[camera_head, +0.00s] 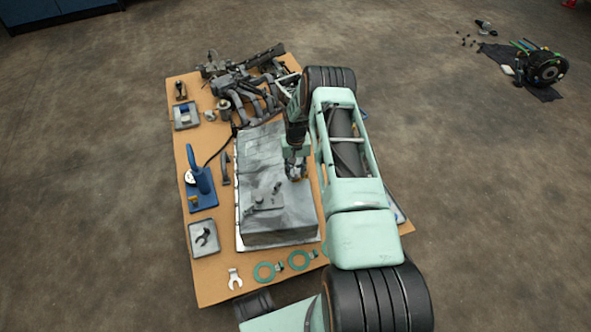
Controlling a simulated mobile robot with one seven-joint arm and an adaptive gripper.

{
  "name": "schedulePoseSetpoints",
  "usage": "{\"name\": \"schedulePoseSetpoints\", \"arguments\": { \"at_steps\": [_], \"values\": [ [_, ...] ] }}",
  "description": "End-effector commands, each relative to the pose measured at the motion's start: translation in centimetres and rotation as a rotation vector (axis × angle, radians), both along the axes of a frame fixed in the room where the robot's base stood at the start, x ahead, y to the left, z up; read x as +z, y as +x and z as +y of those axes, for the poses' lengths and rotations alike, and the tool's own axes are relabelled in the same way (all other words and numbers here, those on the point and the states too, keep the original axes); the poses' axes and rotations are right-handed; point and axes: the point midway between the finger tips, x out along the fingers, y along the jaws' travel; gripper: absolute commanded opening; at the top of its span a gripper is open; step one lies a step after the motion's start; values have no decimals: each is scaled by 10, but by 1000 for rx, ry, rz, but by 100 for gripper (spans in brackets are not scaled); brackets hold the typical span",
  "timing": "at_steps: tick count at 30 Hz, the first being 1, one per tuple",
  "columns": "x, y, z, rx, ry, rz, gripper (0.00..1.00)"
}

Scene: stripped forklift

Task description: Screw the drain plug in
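A large grey metal housing (275,220) sits in the middle of the wooden board, with small raised fittings (264,200) on its top face. My gripper (296,175) points down over the right side of this housing, near its upper right edge. The gripper's fingers are small and dark here, so I cannot tell whether they are open or shut, or touching the housing. I cannot make out the drain plug or its hole; either may be hidden by the gripper or too small to see.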

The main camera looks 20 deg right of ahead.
Motion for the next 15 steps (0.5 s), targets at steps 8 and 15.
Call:
{"name": "schedulePoseSetpoints", "arguments": {
  "at_steps": [8,15],
  "values": [
    [0,0,0,0,0,0,21],
    [0,0,0,0,0,0,0]
  ]
}}
